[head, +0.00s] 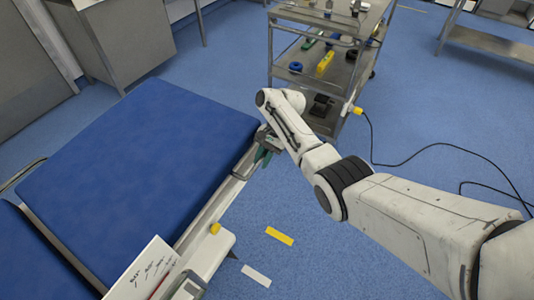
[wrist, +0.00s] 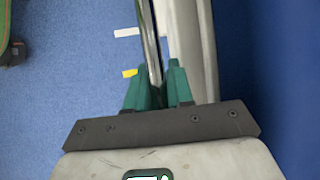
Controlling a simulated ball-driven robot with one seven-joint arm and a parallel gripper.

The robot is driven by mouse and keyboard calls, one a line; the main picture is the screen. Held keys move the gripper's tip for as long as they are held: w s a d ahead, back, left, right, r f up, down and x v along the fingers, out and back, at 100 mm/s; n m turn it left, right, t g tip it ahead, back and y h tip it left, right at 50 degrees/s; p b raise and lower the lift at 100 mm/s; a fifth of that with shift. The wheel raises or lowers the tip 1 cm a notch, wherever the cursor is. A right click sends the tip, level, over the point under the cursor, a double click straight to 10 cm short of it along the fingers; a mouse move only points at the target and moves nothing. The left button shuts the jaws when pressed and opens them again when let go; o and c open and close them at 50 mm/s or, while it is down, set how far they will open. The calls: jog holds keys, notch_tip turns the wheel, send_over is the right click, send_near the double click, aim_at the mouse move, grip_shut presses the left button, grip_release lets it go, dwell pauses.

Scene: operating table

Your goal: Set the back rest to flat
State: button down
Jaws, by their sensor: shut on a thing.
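The blue back rest pad (head: 140,135) of the operating table fills the left of the head view; I cannot tell its exact tilt. It also shows along the right of the wrist view (wrist: 275,70). A metal side rail (head: 212,212) runs along its right edge. My gripper (head: 264,152) is at the far right corner of the back rest, beside the pad. In the wrist view, my gripper's green fingers (wrist: 157,70) stand either side of the thin metal side rail (wrist: 150,40) and are shut on it. A pale frame beam (wrist: 186,50) runs beside the rail.
Another blue pad section (head: 35,262) lies beyond a gap. A metal trolley (head: 335,55) stands beyond my gripper. A black cable (head: 440,147) lies on the floor at right.

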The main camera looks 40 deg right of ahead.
notch_tip(320, 180, down, 3)
jog(key=shift+f+y+b, duration=0.1)
jog(key=shift+y+b, duration=0.2)
jog(key=shift+b, duration=0.85)
jog(key=shift+s+f, duration=0.15)
jog(key=shift+f, duration=0.1)
jog(key=c, duration=1.1)
grip_release()
jog(key=shift+r, duration=0.1)
jog(key=p+v, duration=0.1)
jog(key=v, duration=1)
jog(key=shift+w+p, duration=0.25)
jog(key=shift+p, duration=0.05)
jog(key=shift+r, duration=0.15)
